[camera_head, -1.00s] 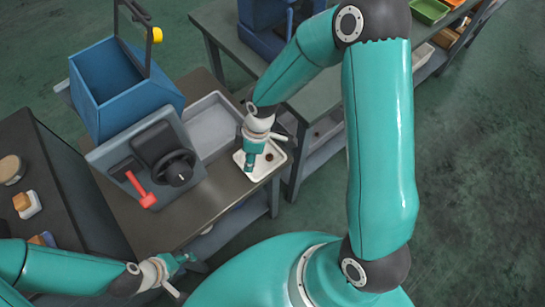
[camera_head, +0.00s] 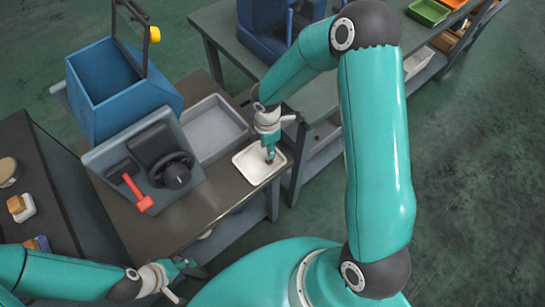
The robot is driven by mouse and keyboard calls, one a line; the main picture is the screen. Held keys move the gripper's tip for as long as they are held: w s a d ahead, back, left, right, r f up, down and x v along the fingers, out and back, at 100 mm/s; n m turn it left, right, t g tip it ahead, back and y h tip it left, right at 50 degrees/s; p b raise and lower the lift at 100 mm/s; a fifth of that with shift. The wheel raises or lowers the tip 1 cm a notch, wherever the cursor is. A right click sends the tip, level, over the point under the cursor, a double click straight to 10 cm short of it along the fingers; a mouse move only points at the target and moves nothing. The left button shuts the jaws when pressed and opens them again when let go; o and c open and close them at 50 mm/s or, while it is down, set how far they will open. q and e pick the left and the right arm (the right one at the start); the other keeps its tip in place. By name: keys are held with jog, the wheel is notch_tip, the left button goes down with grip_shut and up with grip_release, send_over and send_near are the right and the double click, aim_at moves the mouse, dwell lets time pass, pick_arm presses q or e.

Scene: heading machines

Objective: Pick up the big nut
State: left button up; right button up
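The big nut is most likely the small brown piece (camera_head: 270,161) low in the white tray (camera_head: 248,168) on the metal workbench; it is mostly covered by my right gripper. My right gripper (camera_head: 270,156) points down over the tray, its fingertips at the brown piece. I cannot tell whether the fingers are closed on it or only around it. My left gripper (camera_head: 184,268) is at the lower left, off the near side of the bench, with nothing visible in it; its finger opening is unclear.
A grey bin (camera_head: 214,128) lies behind the white tray. To its left stand a machine panel (camera_head: 150,160) with a red lever (camera_head: 138,192) and a blue hopper (camera_head: 120,95). A second table (camera_head: 220,30) stands at the back right.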

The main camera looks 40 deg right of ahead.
jog(key=shift+s+f, duration=0.15)
jog(key=shift+f, duration=2.65)
grip_shut()
